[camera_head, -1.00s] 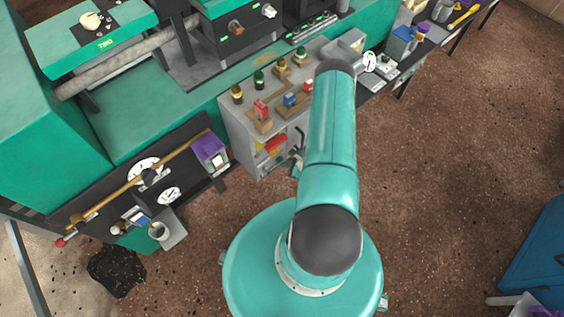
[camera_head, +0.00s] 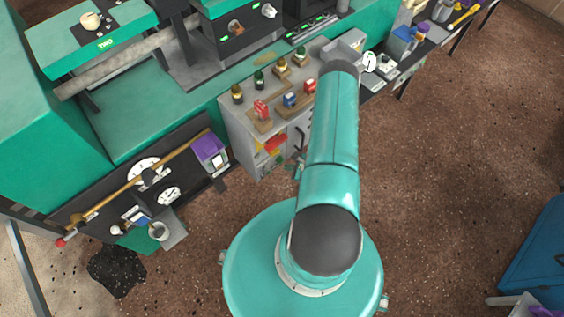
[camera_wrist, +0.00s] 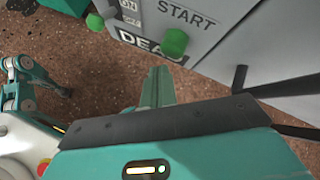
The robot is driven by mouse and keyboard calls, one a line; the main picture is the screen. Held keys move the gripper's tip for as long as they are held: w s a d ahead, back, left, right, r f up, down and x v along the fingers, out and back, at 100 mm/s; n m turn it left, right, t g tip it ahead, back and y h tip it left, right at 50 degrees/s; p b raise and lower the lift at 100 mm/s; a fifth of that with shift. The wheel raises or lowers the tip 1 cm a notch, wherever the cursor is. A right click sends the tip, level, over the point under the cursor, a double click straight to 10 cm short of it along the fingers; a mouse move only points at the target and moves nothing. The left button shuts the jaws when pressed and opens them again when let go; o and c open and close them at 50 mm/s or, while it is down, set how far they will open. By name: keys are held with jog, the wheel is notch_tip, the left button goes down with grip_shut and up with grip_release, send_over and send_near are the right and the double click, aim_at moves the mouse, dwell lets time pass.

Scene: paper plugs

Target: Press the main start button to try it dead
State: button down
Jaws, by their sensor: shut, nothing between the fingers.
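A green button (camera_wrist: 174,42) stands out from a grey cabinet face (camera_wrist: 225,40) in the wrist view. A second, smaller green knob (camera_wrist: 95,22) is at the upper left. My gripper (camera_wrist: 157,72) is shut and empty, with its tips just below the green button in the picture. A gap seems to remain, but I cannot tell its depth. In the head view, the grey cabinet (camera_head: 240,125) is left of my arm, which hides part of its front.
Red, blue and dark plugs stand on wooden blocks on the cabinet top, including a red plug (camera_head: 261,108). A dark handle (camera_wrist: 240,78) juts from the cabinet right of my fingers. A gauge panel (camera_head: 125,190) is at the left.

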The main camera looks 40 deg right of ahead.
jog(key=s, duration=0.5)
dwell(0.4)
dwell(0.8)
